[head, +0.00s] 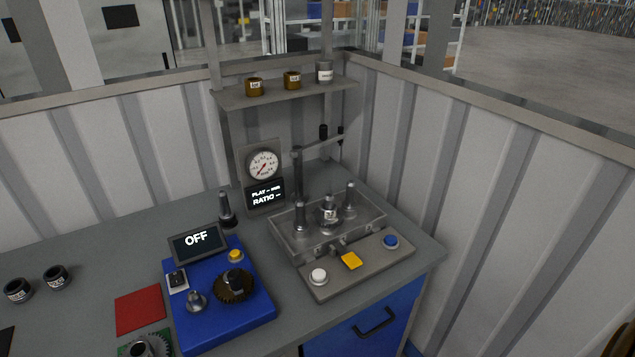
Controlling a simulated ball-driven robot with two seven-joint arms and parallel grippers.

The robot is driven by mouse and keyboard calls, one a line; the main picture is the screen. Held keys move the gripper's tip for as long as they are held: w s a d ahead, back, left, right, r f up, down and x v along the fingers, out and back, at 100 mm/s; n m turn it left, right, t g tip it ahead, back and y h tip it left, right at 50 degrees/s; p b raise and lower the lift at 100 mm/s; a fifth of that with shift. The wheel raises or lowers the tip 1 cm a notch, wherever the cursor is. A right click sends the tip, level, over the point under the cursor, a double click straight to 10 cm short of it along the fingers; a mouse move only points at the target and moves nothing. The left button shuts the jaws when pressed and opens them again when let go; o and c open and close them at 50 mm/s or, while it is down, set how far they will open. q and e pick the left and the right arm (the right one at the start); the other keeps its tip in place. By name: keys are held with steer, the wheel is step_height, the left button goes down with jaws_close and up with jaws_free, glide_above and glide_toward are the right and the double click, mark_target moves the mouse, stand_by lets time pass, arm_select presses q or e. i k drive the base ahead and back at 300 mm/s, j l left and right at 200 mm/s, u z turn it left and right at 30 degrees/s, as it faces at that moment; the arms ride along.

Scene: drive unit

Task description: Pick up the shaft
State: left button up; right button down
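Neither of my grippers is in view. I cannot tell for sure which part is the shaft. A dark upright rod-like part (226,210) with a wider base stands on the bench behind the OFF display. Several grey upright posts stand in a grey open-topped housing (290,246): one at its left (301,216), one in the middle (329,211) with a small label, and one at its right (350,199). A brown gear (234,288) with a dark hub sits on a blue unit (222,317).
The grey bench (100,245) has free room at left. Two dark cups (56,277), a red mat (140,310) and a green plate (133,350) lie there. A button panel (330,285), gauge (262,166), lever press (297,175) and shelf (236,101) stand around the housing.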

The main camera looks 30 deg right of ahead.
mark_target(349, 204)
steer(key=z, duration=1.15)
steer(key=l, duration=0.15)
